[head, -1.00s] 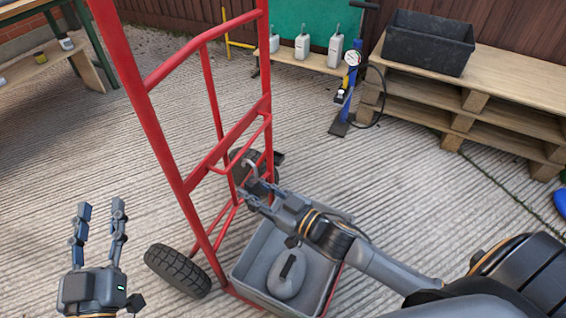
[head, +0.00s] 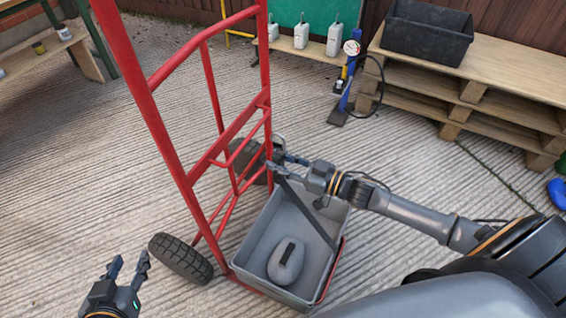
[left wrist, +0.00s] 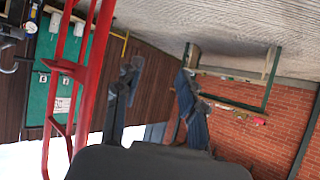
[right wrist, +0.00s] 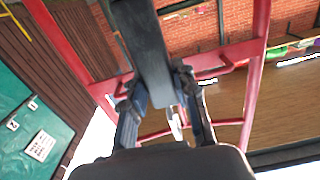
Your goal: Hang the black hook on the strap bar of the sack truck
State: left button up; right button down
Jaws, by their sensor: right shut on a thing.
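The red sack truck (head: 163,130) stands upright left of centre. Its strap bar (head: 243,147) is the thin red bar below the crossbar. My right gripper (head: 277,166) is just right of the truck's right upright, apart from the bar, and shut on the black hook. The hook's curved tip (head: 279,142) seems to show above the fingers, small and blurred. A dark strap (head: 308,215) runs down from the gripper across the bin. In the right wrist view a black strap-like piece (right wrist: 148,50) hides much between the fingers. My left gripper (head: 128,268) is open and empty at lower left.
A grey bin (head: 250,238) holding a grey rounded weight (head: 286,262) sits at the truck's foot. Pallets (head: 500,85) with a black crate (head: 430,32) and a blue pump (head: 346,85) stand behind right. Concrete floor is clear on the left.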

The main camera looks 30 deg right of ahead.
jog(key=shift+b+x, duration=0.35)
jog(key=shift+x, duration=0.55)
pick_arm(q)
jog(key=d+r+t+h+b, duration=0.1)
jog(key=r+t+h+b, duration=0.1)
jog(key=r+t, duration=0.4)
jog(key=d+r+t+h+b, duration=0.2)
jog(key=r+t, duration=0.5)
jog(key=r, duration=0.7)
jog(key=shift+r+m, duration=0.15)
jog(key=shift+m, duration=0.15)
pick_arm(e)
jog(key=w+a+f, duration=0.2)
jog(key=w+a, duration=0.1)
jog(key=w, duration=0.2)
jog(key=shift+a+f, duration=0.2)
jog(key=shift+a, duration=0.2)
jog(key=c, duration=1)
grip_release()
jog(key=shift+o, duration=0.2)
